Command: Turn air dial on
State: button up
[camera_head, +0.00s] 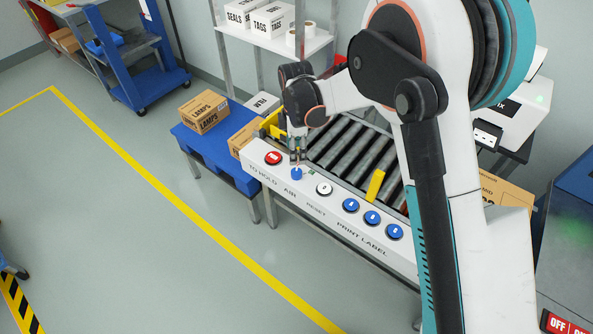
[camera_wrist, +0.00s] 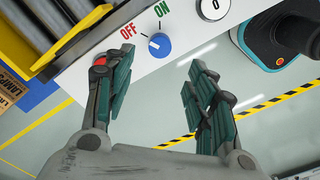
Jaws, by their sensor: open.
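The blue air dial (camera_head: 297,173) sits on the white control panel (camera_head: 262,171) above the word AIR. In the wrist view the dial (camera_wrist: 159,44) lies just beyond my fingertips, with a red OFF label at its upper left and a green ON label above it. Its pointer is too small to read surely. My gripper (camera_head: 297,160) is over the dial in the head view. In the wrist view my gripper (camera_wrist: 160,60) is open and empty, one finger to each side of the dial. I cannot tell whether either finger touches it.
A red button (camera_head: 273,158) is left of the dial. A white reset button (camera_head: 324,189) and several blue print-label buttons (camera_head: 372,217) are to the right. A roller conveyor (camera_head: 350,150) and yellow guide (camera_head: 375,185) lie behind the panel. The floor in front is clear.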

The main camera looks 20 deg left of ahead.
aim_at(296, 171)
notch_tip(296, 171, down, 10)
jog(key=b, duration=0.2)
jog(key=shift+b, duration=0.35)
jog(key=c, duration=1.1)
